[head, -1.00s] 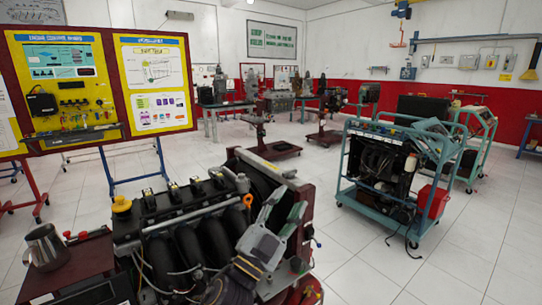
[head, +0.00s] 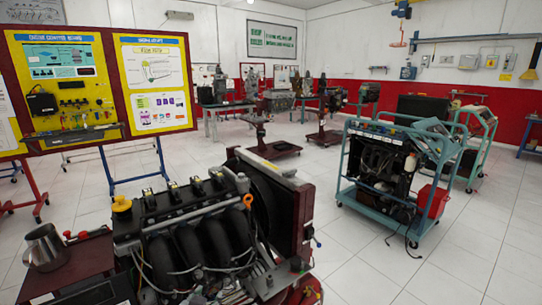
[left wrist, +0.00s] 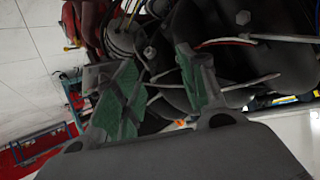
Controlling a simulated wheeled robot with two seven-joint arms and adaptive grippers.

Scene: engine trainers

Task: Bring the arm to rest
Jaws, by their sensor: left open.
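My left gripper (left wrist: 160,92) shows in the left wrist view. Its two green-padded fingers stand apart with nothing between them. Dark engine parts (left wrist: 265,55) fill the view behind and beyond the fingers. The left gripper and its arm do not show in the head view now. My right gripper is in neither view.
The engine trainer (head: 195,225) stands close in front, with a yellow cap (head: 121,204) and an orange ring (head: 248,200). A metal pitcher (head: 44,245) stands on the red side table (head: 85,262) at left. A teal-framed trainer cart (head: 350,165) stands at right. Open tiled floor lies between.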

